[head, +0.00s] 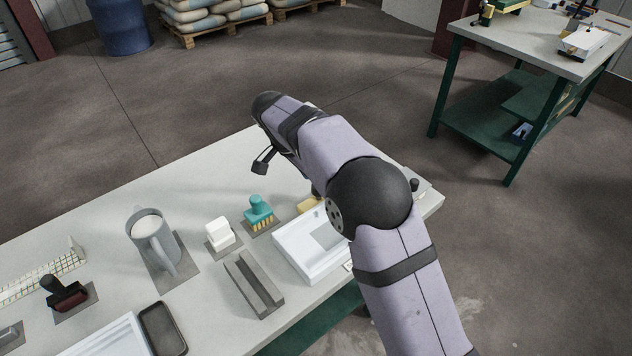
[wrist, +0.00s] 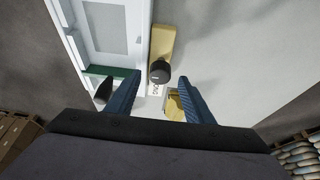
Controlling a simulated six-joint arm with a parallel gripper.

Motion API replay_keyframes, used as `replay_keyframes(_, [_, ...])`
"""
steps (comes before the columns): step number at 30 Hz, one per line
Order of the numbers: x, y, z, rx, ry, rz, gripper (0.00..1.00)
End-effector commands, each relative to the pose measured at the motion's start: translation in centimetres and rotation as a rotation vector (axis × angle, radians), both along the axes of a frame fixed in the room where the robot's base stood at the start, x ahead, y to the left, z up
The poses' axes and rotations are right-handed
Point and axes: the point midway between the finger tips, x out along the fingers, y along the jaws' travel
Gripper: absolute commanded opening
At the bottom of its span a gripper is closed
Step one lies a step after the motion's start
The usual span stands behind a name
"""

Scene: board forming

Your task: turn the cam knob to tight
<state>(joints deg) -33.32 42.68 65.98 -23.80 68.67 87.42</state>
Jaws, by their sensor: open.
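A round black knob (wrist: 160,71) sits at the end of a brass-yellow bar (wrist: 163,42) in the wrist view, beside a white frame. It looks like the cam knob. A small white label with dark lettering (wrist: 155,89) shows just below it; I cannot read it surely. My gripper (wrist: 160,76) is open, its two blue fingers on either side of the knob in the picture. I cannot tell whether they touch it or are above it. In the head view my arm hides the gripper and knob; a yellow piece (head: 308,204) shows beside the arm.
A white frame (head: 290,262) with a grey inset lies left of my arm. The table's right edge is close.

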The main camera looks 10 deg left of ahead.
Motion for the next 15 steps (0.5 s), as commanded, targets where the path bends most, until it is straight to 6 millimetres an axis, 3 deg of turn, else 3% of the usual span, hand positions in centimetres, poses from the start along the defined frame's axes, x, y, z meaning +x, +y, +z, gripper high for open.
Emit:
replay_keyframes(9, [-1.1,1.3,3.9,0.003,-0.003,0.001,0.48])
replay_keyframes(15, [-1.4,1.5,4.9,0.002,0.000,-0.001,0.48])
